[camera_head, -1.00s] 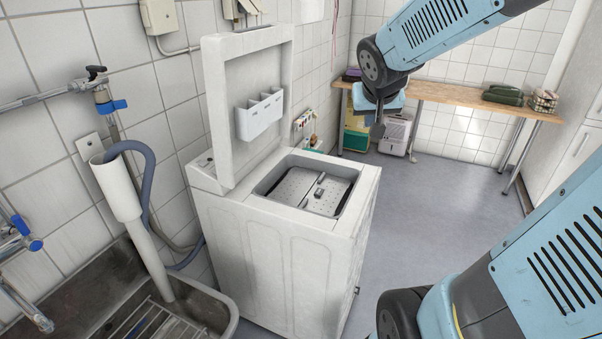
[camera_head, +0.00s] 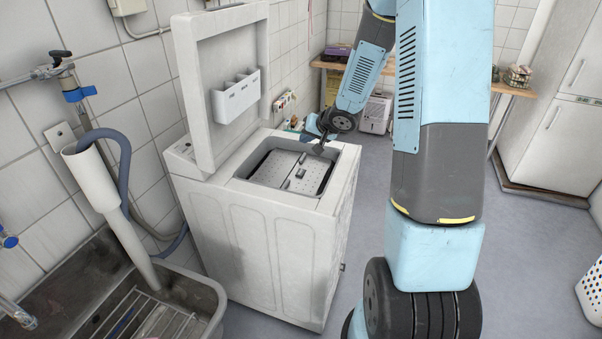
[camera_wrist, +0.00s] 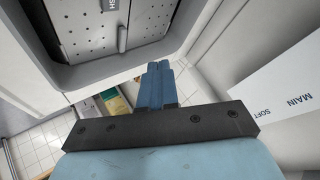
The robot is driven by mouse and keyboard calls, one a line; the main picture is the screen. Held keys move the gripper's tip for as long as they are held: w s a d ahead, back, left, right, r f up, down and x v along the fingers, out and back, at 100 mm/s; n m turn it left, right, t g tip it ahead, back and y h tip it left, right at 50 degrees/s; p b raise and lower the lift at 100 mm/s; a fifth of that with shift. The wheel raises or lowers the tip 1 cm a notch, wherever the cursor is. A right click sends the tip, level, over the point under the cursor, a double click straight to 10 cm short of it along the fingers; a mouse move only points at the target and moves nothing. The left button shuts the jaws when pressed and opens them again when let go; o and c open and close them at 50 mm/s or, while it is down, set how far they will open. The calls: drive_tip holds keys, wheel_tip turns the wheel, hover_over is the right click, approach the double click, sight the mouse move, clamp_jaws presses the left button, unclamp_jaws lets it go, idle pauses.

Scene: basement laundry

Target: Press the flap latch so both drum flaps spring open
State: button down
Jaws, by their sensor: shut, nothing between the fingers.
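The top-loading washing machine (camera_head: 265,235) stands with its lid (camera_head: 215,85) up. Its drum flaps (camera_head: 277,170) lie shut, perforated and pale, inside the top opening. A small dark latch (camera_head: 300,172) sits at the seam between them. In the wrist view, a perforated flap (camera_wrist: 75,25) and a grey latch piece (camera_wrist: 122,39) show at the top. My gripper (camera_head: 319,149) is shut and empty, above the far right edge of the opening, apart from the latch. Its closed blue fingers also show in the wrist view (camera_wrist: 157,75).
The raised lid carries a white dispenser tray (camera_head: 235,96) and stands left of the opening. A sink (camera_head: 200,290) with a pipe and hose is at the lower left.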

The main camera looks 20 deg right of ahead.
sight(303, 173)
drive_tip(key=shift+a+f, duration=0.3)
drive_tip(key=shift+f, duration=0.4)
drive_tip(key=shift+w+a+f, duration=0.1)
drive_tip(key=shift+f, duration=4.3)
drive_tip(key=shift+f, duration=0.35)
